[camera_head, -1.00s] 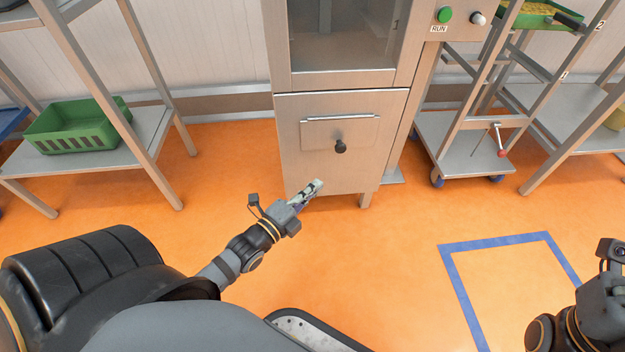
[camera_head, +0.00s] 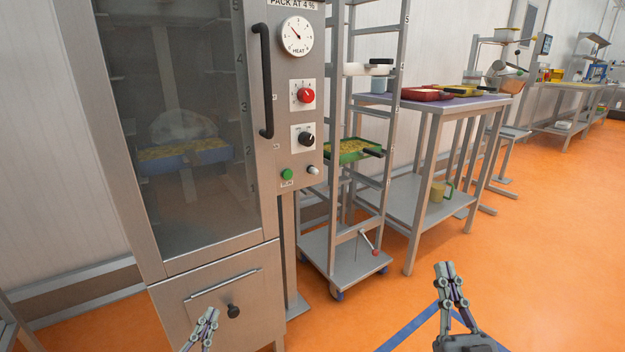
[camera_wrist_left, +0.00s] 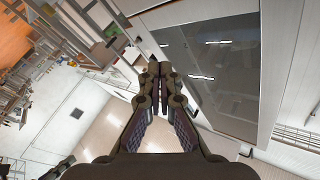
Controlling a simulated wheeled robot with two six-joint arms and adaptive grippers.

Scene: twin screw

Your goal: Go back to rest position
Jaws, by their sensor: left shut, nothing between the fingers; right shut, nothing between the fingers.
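My left gripper (camera_head: 207,318) is at the bottom of the head view, in front of the drawer panel (camera_head: 205,308) of the steel cabinet. It is shut and empty, and its shut fingers also show in the left wrist view (camera_wrist_left: 160,72). My right gripper (camera_head: 444,270) points upward above the orange floor, right of the wheeled rack. It is shut and empty. Both grippers appear apart from the furniture. Most of my left arm is out of the head view.
The cabinet (camera_head: 272,210) has a glass door, a black handle and knobs. A wheeled rack (camera_head: 345,262) holds a green tray (camera_head: 352,150). A table (camera_head: 434,106) with red and yellow trays stands behind. The orange floor (camera_head: 545,240) at right is clear.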

